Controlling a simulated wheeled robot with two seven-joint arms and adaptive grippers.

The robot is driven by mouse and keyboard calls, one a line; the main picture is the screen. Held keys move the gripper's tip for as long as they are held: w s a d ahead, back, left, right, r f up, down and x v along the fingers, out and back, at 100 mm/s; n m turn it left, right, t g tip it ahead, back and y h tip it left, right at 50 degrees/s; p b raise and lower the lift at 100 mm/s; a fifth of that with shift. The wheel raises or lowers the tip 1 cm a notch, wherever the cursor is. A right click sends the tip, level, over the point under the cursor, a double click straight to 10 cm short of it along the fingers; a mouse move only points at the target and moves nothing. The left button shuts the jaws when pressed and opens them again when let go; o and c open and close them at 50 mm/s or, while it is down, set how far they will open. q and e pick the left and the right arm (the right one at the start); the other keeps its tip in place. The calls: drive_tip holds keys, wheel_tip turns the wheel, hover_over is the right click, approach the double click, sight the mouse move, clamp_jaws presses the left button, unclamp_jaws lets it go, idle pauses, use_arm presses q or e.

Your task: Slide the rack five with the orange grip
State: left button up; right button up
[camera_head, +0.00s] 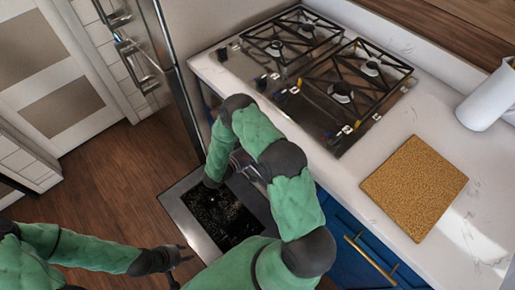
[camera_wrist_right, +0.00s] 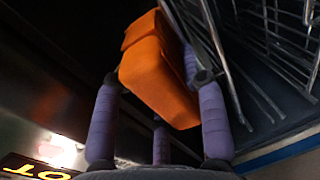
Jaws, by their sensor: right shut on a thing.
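The orange grip (camera_wrist_right: 155,65) is a chunky block in the right wrist view, beside the wire rack (camera_wrist_right: 225,70). My right gripper (camera_wrist_right: 158,82) is shut on the orange grip, with purple fingers on both sides of it. In the head view my right arm reaches down to the open oven below the cooktop and hides most of the rack and the grip. My left gripper (camera_head: 180,263) is empty, with its fingers apart, above the floor left of the oven door.
The oven door (camera_head: 182,213) is folded down, with a dark window. The wood floor (camera_head: 110,200) at left is clear.

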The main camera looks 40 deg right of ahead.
drive_tip(key=shift+f, duration=0.15)
drive_tip(key=shift+a, duration=0.1)
idle(0.3)
drive_tip(key=s+a+b, duration=0.2)
drive_tip(key=a+b, duration=0.1)
drive_tip(key=a, duration=2.5)
drive_tip(key=shift+s+f, duration=0.35)
idle(0.8)
drive_tip(key=shift+a, duration=0.1)
drive_tip(key=shift+r, duration=0.15)
drive_tip(key=a+r, duration=0.4)
drive_tip(key=a, duration=0.1)
drive_tip(key=shift+a, duration=0.3)
idle(0.8)
